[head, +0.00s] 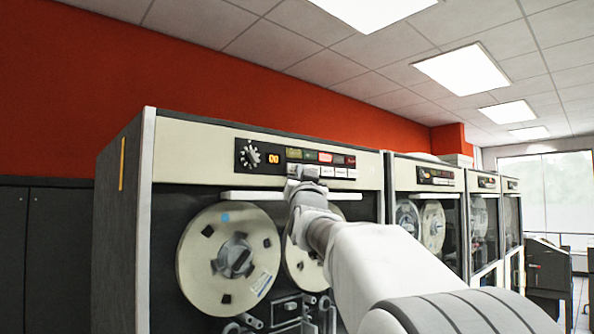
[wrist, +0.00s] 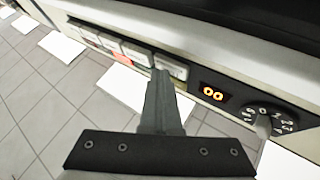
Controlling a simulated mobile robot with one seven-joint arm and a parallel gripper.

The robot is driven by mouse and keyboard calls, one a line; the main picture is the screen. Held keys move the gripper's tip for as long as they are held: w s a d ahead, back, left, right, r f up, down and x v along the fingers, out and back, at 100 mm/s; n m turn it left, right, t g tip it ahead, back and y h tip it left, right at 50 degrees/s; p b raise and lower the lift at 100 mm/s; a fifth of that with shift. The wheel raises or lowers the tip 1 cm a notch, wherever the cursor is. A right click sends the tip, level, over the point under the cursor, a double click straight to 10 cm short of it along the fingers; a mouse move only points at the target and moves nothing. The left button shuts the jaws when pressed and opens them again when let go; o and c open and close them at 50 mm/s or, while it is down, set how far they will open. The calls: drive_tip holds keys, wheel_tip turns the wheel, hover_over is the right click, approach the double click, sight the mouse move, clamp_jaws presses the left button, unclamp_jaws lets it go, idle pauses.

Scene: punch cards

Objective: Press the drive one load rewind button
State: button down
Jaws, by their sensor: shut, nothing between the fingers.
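The nearest tape drive (head: 180,165) has a dark control strip high on its cream front. The strip carries a row of pale push buttons (head: 326,171) under coloured indicator lamps (head: 325,157). My gripper (head: 304,176) is shut and empty, raised in front of the left end of the button row and hiding part of it. In the wrist view my gripper's tips (wrist: 161,76) overlap the edge of the pale button (wrist: 172,66) nearest the orange display (wrist: 213,93). I cannot tell whether they touch it. The button labels are too small to read.
A rotary dial (head: 249,155) sits left of the display. Below are two tape reels (head: 205,270), the right one partly behind my arm. More tape drives (head: 427,200) stand in a row to the right. Tiled floor (head: 580,300) shows at far right.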

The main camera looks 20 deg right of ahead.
drive_tip(key=shift+s+d+b, duration=0.3)
drive_tip(key=shift+s+b, duration=0.35)
drive_tip(key=shift+s, duration=0.1)
drive_tip(key=shift+s+f, duration=0.1)
drive_tip(key=s+b, duration=0.1)
drive_tip(key=s+d+b, duration=0.1)
drive_tip(key=s, duration=0.1)
drive_tip(key=s+b, duration=0.1)
drive_tip(key=b, duration=0.1)
drive_tip(key=shift+s+d, duration=0.3)
drive_tip(key=shift+d, duration=0.05)
idle(0.4)
drive_tip(key=s+a+f+n+g+y, duration=0.1)
drive_tip(key=s+a+f+g+y, duration=0.2)
drive_tip(key=f, duration=0.6)
drive_tip(key=s+a+f+n+g+y+p, duration=0.1)
drive_tip(key=s+a+f+g, duration=0.3)
drive_tip(key=f, duration=0.5)
drive_tip(key=s+a+f+n+g+y, duration=0.2)
drive_tip(key=s+a+f, duration=0.25)
drive_tip(key=f, duration=0.45)
drive_tip(key=s+a+f+n+g, duration=0.1)
drive_tip(key=s+f+g, duration=0.3)
drive_tip(key=s+f, duration=0.6)
drive_tip(key=s+a+f+n+g+y, duration=0.1)
drive_tip(key=s+a+f+g, duration=0.3)
drive_tip(key=s+f, duration=0.5)
wheel_tip(320, 180, down, 2)
drive_tip(key=shift+s+f+p, duration=0.1)
drive_tip(key=shift+s+p, duration=0.25)
